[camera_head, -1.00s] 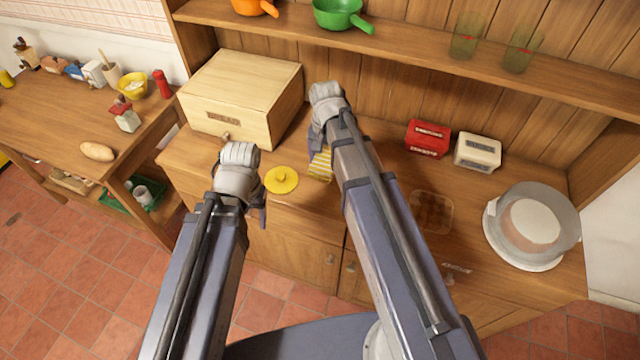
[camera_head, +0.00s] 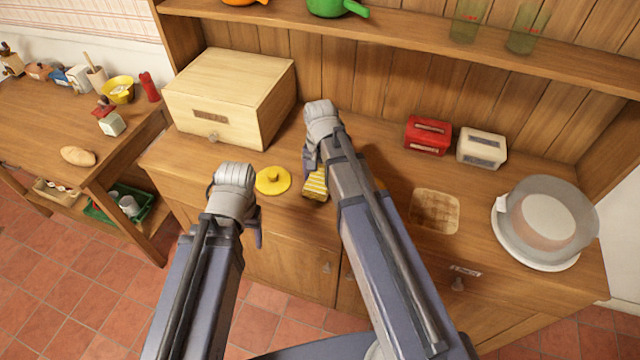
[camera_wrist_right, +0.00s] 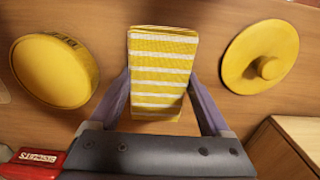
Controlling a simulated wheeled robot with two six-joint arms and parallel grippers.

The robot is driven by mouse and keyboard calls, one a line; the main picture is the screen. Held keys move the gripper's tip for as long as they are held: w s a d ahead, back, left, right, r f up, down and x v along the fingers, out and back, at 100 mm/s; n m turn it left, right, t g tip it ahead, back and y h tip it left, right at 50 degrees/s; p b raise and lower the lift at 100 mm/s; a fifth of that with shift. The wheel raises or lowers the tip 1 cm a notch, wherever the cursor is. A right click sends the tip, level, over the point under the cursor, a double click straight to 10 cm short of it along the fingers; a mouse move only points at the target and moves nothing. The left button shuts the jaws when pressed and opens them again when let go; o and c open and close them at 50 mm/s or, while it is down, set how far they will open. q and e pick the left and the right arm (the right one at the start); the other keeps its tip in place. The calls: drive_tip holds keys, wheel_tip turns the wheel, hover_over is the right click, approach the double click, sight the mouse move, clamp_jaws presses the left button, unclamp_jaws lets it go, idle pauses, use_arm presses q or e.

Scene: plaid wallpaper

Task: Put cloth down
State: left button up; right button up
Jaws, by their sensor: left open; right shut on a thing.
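The cloth (camera_head: 315,184) is yellow with white stripes and folded. In the right wrist view the cloth (camera_wrist_right: 161,75) sits between the two fingers of my right gripper (camera_wrist_right: 158,100), which is shut on it. In the head view my right gripper (camera_head: 313,168) is over the cabinet top and its arm hides part of the cloth. I cannot tell whether the cloth touches the wood. My left gripper (camera_head: 255,222) is open, near the front edge of the cabinet, left of the cloth and apart from it.
A yellow lid (camera_head: 272,180) lies left of the cloth on the cabinet top (camera_head: 385,185). A bread box (camera_head: 228,97) stands behind it. A round yellow container (camera_wrist_right: 55,70) shows in the wrist view. Red (camera_head: 428,136) and white (camera_head: 482,148) boxes and a covered cake stand (camera_head: 545,225) are right.

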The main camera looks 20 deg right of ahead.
sight(320, 177)
use_arm(q)
drive_tip(key=shift+f, duration=0.4)
use_arm(e)
drive_tip(key=shift+f, duration=0.4)
drive_tip(key=shift+f, duration=0.15)
drive_tip(key=o, duration=1)
use_arm(q)
drive_tip(key=shift+f, duration=0.15)
use_arm(e)
wheel_tip(320, 177, up, 12)
drive_tip(key=p, duration=1.2)
use_arm(q)
wheel_tip(320, 177, up, 12)
use_arm(e)
drive_tip(key=s+a+n+h, duration=0.1)
drive_tip(key=s+a+n, duration=0.9)
drive_tip(key=s, duration=0.4)
drive_tip(key=shift+a+r+n, duration=0.2)
drive_tip(key=shift+n, duration=0.1)
drive_tip(key=shift+s, duration=0.1)
